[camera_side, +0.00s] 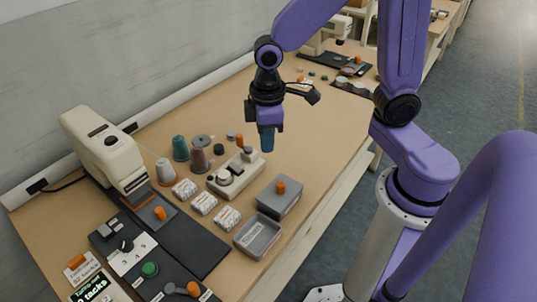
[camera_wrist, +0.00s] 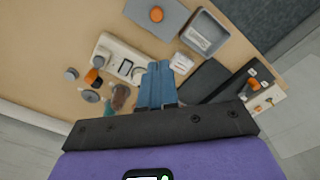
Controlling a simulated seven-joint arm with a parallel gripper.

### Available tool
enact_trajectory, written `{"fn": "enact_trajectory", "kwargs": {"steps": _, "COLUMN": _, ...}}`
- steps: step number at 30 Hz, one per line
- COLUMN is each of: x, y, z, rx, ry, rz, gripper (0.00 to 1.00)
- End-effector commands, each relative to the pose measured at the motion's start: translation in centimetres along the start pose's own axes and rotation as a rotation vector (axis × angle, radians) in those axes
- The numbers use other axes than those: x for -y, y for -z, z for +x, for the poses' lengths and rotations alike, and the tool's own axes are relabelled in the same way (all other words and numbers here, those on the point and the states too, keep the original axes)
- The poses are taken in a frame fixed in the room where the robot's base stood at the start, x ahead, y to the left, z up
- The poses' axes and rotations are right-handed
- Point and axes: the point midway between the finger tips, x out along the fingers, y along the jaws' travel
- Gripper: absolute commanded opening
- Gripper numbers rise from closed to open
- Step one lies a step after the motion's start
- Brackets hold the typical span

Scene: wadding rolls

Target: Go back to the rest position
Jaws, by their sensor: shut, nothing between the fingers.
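My gripper (camera_side: 267,140) hangs above the wooden table (camera_side: 325,125), pointing down, to the right of the cream device with a round knob (camera_side: 235,173). Its blue fingers are together with nothing between them. In the wrist view the shut fingers of my gripper (camera_wrist: 158,70) point up the picture, and they hide part of the table beyond. The gripper appears clear of the table and of the objects on it.
A grey lidded box (camera_side: 280,196) and an open grey tray (camera_side: 258,236) stand near the front edge. Wadding rolls (camera_side: 204,203) lie left of them. Thread spools (camera_side: 199,159) and a cream machine (camera_side: 108,150) stand farther left. The table right of my gripper is clear.

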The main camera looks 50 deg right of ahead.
Motion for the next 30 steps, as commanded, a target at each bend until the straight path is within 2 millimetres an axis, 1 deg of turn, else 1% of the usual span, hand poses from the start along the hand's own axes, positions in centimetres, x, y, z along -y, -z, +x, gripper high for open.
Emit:
{"fn": "enact_trajectory", "kwargs": {"steps": 1, "x": 1.0, "y": -1.2, "z": -0.7, "rx": -0.007, "ry": 0.000, "rz": -0.032, "gripper": 0.00}}
{"fn": "enact_trajectory", "kwargs": {"steps": 6, "x": 3.7, "y": -5.2, "z": -2.4, "rx": -0.011, "ry": 0.003, "rz": -0.127, "gripper": 0.00}}
{"fn": "enact_trajectory", "kwargs": {"steps": 12, "x": 6.1, "y": -10.1, "z": -3.7, "rx": -0.016, "ry": 0.006, "rz": -0.234, "gripper": 0.00}}
{"fn": "enact_trajectory", "kwargs": {"steps": 15, "x": 6.8, "y": -11.9, "z": -4.1, "rx": -0.017, "ry": 0.008, "rz": -0.274, "gripper": 0.00}}
{"fn": "enact_trajectory", "kwargs": {"steps": 18, "x": 7.2, "y": -13.1, "z": -4.2, "rx": -0.018, "ry": 0.009, "rz": -0.299, "gripper": 0.00}}
{"fn": "enact_trajectory", "kwargs": {"steps": 21, "x": 7.4, "y": -13.8, "z": -4.3, "rx": -0.017, "ry": 0.009, "rz": -0.312, "gripper": 0.00}}
{"fn": "enact_trajectory", "kwargs": {"steps": 30, "x": 7.4, "y": -13.9, "z": -4.3, "rx": -0.016, "ry": 0.009, "rz": -0.315, "gripper": 0.00}}
